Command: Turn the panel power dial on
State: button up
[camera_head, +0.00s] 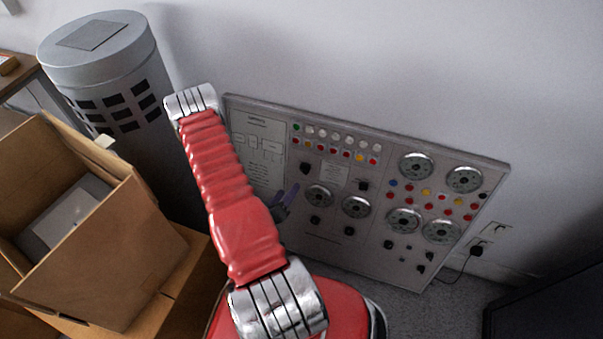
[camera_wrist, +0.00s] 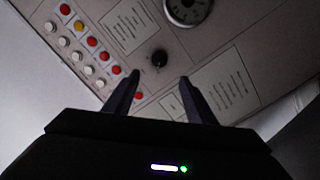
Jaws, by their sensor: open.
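The grey control panel (camera_head: 372,255) leans against the wall at the right in the head view, with dials, knobs and coloured buttons. In the wrist view a black knob (camera_wrist: 159,57) shows on the panel (camera_wrist: 180,60), just past and between my fingertips; no contact is visible. It looks like the power dial, but its label cannot be read. My gripper (camera_wrist: 160,76) is open and empty, its two dark fingers apart. In the head view my gripper (camera_head: 284,200) is partly hidden behind my red arm, in front of the panel's left part.
An open cardboard box (camera_head: 120,270) and a grey cylinder (camera_head: 105,55) stand at the left. A wall socket (camera_head: 490,235) with a plugged cable is right of the panel. A dark object (camera_head: 550,305) fills the lower right corner. The wall above the panel is clear.

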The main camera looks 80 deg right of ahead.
aim_at(303, 172)
jog(key=x, duration=1.3)
jog(key=shift+d, duration=0.1)
jog(key=c, duration=1)
